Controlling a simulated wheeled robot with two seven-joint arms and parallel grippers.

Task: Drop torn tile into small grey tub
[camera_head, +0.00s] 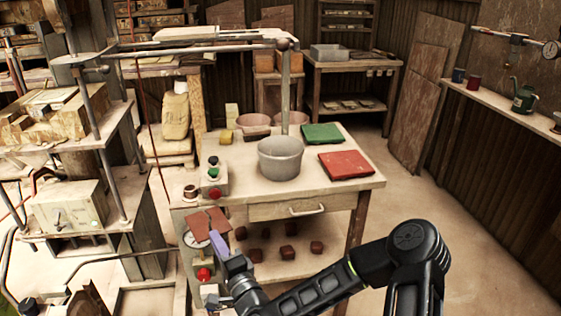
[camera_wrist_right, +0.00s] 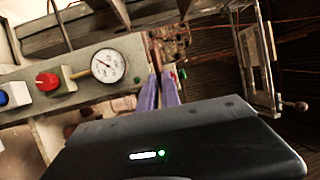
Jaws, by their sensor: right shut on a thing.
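The torn tile (camera_head: 200,225) is reddish-brown and shows in the head view at the front left corner of the worktable, with a line or gap across it. My right gripper (camera_head: 219,241) has purple fingers and is shut on the tile's near edge. In the right wrist view the purple fingers (camera_wrist_right: 158,92) are close together, and the tile is hard to make out there. The small grey tub (camera_head: 281,160) is a round pail standing upright on the worktable, behind and to the right of the gripper. Its bottom inside is hidden. My left gripper is not in view.
The worktable (camera_head: 240,187) also bears a green slab (camera_head: 322,134), a red slab (camera_head: 345,164) and pink bowls behind the tub. A control box (camera_head: 214,180) stands left of the tub. A gauge panel (camera_wrist_right: 75,75) lies near my right gripper. An upright post rises behind the tub.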

